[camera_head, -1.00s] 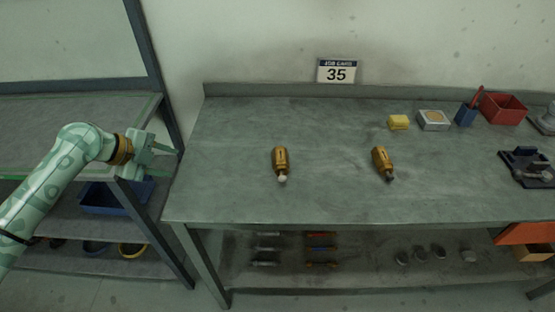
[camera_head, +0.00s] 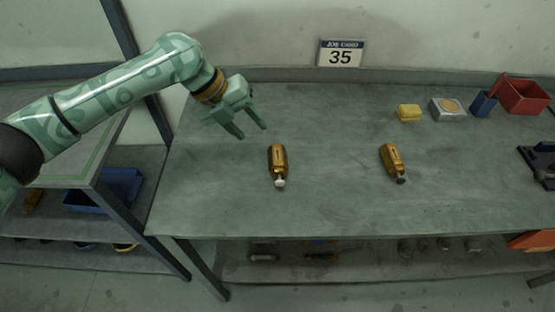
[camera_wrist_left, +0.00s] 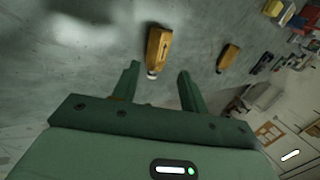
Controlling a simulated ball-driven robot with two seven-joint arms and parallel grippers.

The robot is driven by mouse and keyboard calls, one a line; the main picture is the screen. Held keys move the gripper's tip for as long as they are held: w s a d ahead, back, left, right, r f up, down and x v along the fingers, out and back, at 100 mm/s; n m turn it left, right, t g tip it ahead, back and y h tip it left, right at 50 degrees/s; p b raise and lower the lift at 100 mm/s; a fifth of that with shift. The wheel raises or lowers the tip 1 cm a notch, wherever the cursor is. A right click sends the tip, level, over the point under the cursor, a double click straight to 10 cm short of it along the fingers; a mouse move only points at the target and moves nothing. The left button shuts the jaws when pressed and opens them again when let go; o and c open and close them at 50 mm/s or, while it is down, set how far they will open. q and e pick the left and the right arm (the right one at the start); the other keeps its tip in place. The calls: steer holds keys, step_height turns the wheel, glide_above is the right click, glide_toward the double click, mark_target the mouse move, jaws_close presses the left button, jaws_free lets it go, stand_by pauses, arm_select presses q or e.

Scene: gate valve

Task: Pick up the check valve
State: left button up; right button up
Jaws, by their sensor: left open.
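Two similar brass valve bodies lie on the grey workbench (camera_head: 330,205). The nearer-left brass valve (camera_head: 277,162) has a white end toward the bench front; the right brass valve (camera_head: 392,160) has a dark end. I cannot tell which one is the check valve. My left gripper (camera_head: 253,131) is open and empty, above the bench, up and left of the left valve and apart from it. In the left wrist view, the left valve (camera_wrist_left: 158,46) shows just beyond and between the open fingers (camera_wrist_left: 158,80), and the right valve (camera_wrist_left: 228,57) lies farther right. My right gripper is not in view.
A yellow block (camera_head: 409,113), a grey box (camera_head: 447,109), a blue cup (camera_head: 484,103) and a red bin (camera_head: 523,96) stand at the back right. A dark fixture (camera_head: 541,165) is at the right edge. The bench around both valves is clear.

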mark_target(273, 155)
arm_select(q)
steer(key=b+x, duration=0.1)
steer(key=x, duration=0.4)
steer(key=shift+w+f, duration=0.25)
steer(key=shift+s+d+f, duration=0.2)
steer(key=shift+d+f, duration=0.1)
steer(key=shift+f, duration=0.1)
steer(key=x, duration=0.3)
steer(key=b+x, duration=0.1)
steer(key=shift+s+d+f, duration=0.1)
steer(key=shift+s+f, duration=0.2)
steer(key=shift+s, duration=0.05)
steer(key=c, duration=0.7)
steer(key=shift+r, duration=0.1)
